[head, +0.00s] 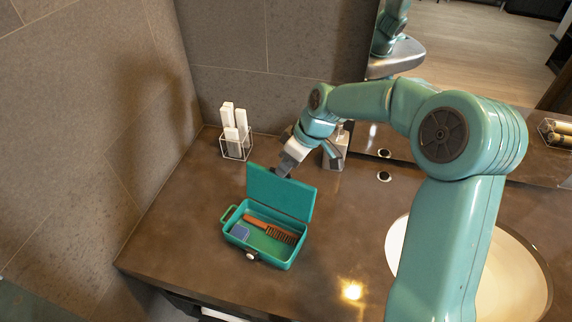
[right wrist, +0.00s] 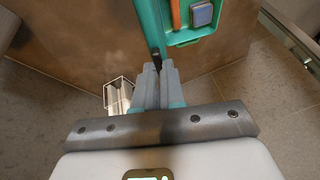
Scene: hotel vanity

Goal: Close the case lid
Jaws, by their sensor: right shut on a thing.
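The teal case (head: 262,252) sits open on the brown counter, its lid (head: 281,192) standing up at the back edge. An orange comb (head: 270,228) and a small blue item (head: 240,231) lie inside. My right gripper (head: 284,170) is at the lid's top edge, reaching in from behind. In the right wrist view, the gripper's fingers (right wrist: 158,68) are closed together at the end of the lid (right wrist: 150,22), by a small dark part. The exact contact is partly hidden. The case interior (right wrist: 185,38) shows beyond it. My left gripper is not in view.
A wire holder with white items (head: 235,138) stands at the back left by the tiled wall. A dispenser (head: 336,148) is behind my right wrist. The round sink (head: 520,270) is at the right. The counter left and front of the case is clear.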

